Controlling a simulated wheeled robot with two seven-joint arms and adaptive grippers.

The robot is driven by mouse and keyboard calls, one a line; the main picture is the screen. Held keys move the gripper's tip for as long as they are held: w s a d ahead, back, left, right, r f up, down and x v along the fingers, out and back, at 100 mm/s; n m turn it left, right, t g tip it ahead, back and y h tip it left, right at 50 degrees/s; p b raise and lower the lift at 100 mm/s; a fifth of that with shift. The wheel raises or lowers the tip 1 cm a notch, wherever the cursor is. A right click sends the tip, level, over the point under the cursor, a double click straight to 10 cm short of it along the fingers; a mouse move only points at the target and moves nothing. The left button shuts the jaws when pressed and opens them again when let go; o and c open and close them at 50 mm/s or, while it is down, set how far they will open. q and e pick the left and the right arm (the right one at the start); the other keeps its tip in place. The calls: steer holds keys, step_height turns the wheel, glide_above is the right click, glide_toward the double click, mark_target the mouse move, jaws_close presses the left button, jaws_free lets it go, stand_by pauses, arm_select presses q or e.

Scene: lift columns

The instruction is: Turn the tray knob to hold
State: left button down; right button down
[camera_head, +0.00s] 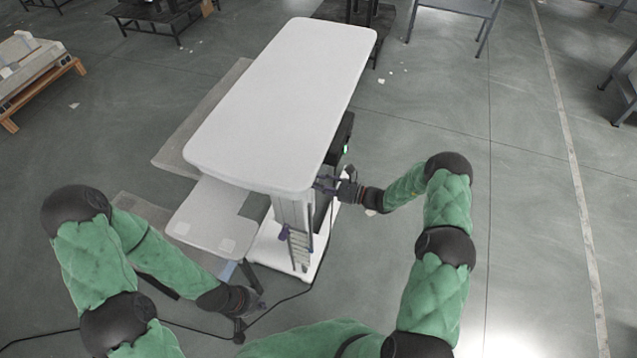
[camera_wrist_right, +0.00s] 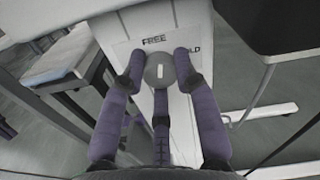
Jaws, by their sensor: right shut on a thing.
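The tray knob (camera_wrist_right: 160,70) is a round grey knob with a short white mark, on a white column face in the right wrist view. The word FREE is printed just above it, and a partly covered word ending in OLD is to its right. The white mark stands nearly upright, towards FREE. My right gripper (camera_wrist_right: 159,82) is shut on the knob, with purple fingers around its sides and below. In the head view the right gripper (camera_head: 327,186) is at the column under the white top, and the knob is hidden. My left gripper (camera_head: 250,312) is low at the left, its fingers apart and empty.
The large white top (camera_head: 285,105) overhangs the column. A lower white tray (camera_head: 212,215) juts out to the left. The white base (camera_head: 290,258) stands on the floor, with a black cable (camera_head: 285,300) near it. Open floor lies to the right.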

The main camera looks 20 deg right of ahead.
steer(key=m, duration=1.2)
steer(key=shift+m, duration=0.4)
steer(key=shift+f, duration=0.1)
steer(key=c, duration=0.9)
jaws_free()
steer(key=shift+c, duration=0.2)
steer(key=v, duration=1.2)
